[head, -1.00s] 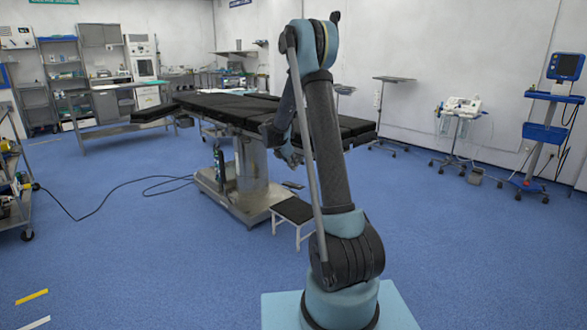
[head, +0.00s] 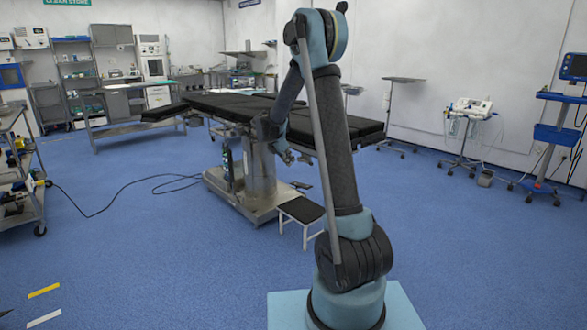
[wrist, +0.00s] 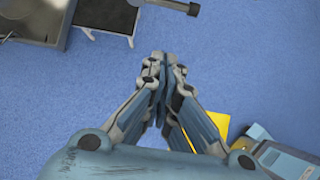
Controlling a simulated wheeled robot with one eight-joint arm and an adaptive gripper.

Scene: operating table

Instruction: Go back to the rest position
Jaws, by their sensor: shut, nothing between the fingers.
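My arm stands in the middle of the head view, folded upright on its pale blue base. My gripper (head: 291,156) shows small there, partly hidden behind my arm, in front of the operating table's side. In the wrist view my gripper (wrist: 163,70) points away over the blue floor. Its fingers are together and nothing is between them. The operating table (head: 225,105) with black pads lies behind my arm in the head view.
A step stool (head: 301,211) stands by the table base, and shows in the wrist view (wrist: 105,17). A cable (head: 120,205) crosses the floor at left. A cart (head: 22,180) stands far left, a blue monitor stand (head: 556,133) at right. Open floor (head: 160,270) lies at front left.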

